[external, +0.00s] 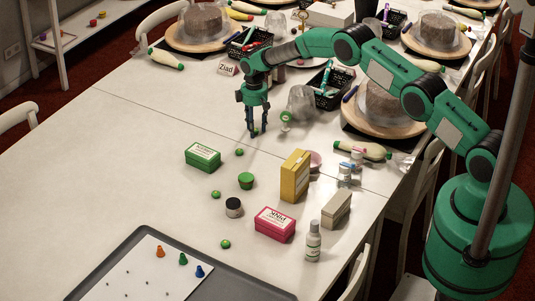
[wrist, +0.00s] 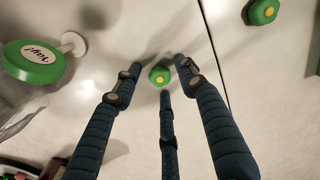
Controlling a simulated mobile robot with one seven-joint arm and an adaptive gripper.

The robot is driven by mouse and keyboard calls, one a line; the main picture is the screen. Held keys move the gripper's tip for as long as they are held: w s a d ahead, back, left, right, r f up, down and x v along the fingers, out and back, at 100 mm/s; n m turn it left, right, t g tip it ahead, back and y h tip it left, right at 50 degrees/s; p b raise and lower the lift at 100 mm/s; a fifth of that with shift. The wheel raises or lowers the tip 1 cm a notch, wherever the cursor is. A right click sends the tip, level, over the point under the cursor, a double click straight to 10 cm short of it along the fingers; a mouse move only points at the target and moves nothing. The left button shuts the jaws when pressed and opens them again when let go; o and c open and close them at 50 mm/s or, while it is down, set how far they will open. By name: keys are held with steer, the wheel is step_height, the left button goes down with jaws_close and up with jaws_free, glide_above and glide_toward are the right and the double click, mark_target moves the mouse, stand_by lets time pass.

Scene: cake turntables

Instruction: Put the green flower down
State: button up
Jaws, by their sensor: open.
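My gripper (external: 254,131) points down over the white table in the external view, its dark fingers low near the surface. In the wrist view the fingers of my gripper (wrist: 160,80) are spread apart. A small green flower with a yellow centre (wrist: 159,75) sits between the fingertips, seemingly on the table, with gaps around it. In the external view the fingers mostly hide it. Another green flower (wrist: 263,12) lies apart at the top right of the wrist view. More like it lie on the table, one just in front of my gripper (external: 239,152) and one farther forward (external: 215,194).
A green disc with a label (wrist: 35,62) stands left of my fingers in the wrist view. Forward are a green box (external: 202,157), a yellow box (external: 295,175), a pink box (external: 275,224) and a tray (external: 130,236). The table's left side is clear.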

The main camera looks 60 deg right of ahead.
steer(key=shift+r, duration=0.1)
step_height(320, 180, up, 12)
steer(key=p, duration=0.1)
stand_by(0.7)
steer(key=shift+r, duration=0.15)
stand_by(0.3)
